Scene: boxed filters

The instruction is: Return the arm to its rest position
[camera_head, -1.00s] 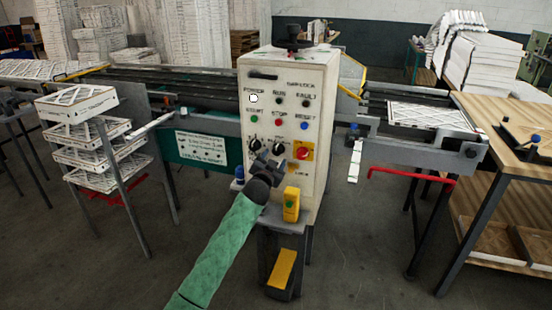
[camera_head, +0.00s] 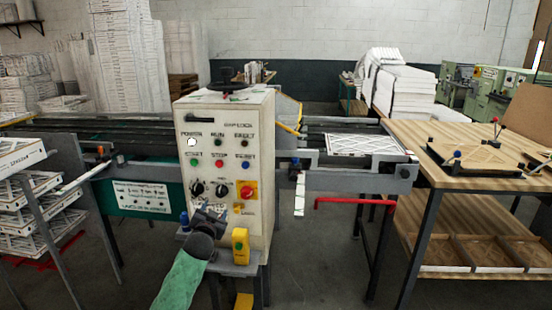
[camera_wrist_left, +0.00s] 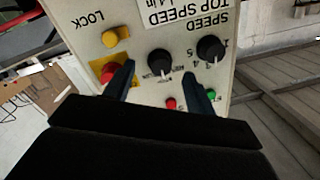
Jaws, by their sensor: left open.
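My left gripper (camera_head: 211,214) is in front of the lower face of the white control box (camera_head: 262,150), with my green-sleeved arm below it. In the left wrist view its two dark fingers (camera_wrist_left: 160,80) are apart with nothing held between them. A black knob (camera_wrist_left: 160,62) shows between the fingers, and a second black knob (camera_wrist_left: 210,48) is beside it. A red button on a yellow plate (camera_head: 246,190) shows on the box; in the wrist view a finger partly covers it. Whether the fingers touch the panel cannot be told. My right gripper is out of view.
A yellow switch box (camera_head: 240,246) stands close to the right of my left gripper. A conveyor with a boxed filter (camera_head: 362,145) extends right toward a wooden table (camera_head: 436,143). Stacked filters (camera_head: 38,185) stand at left. A red bar (camera_head: 350,201) juts below the conveyor.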

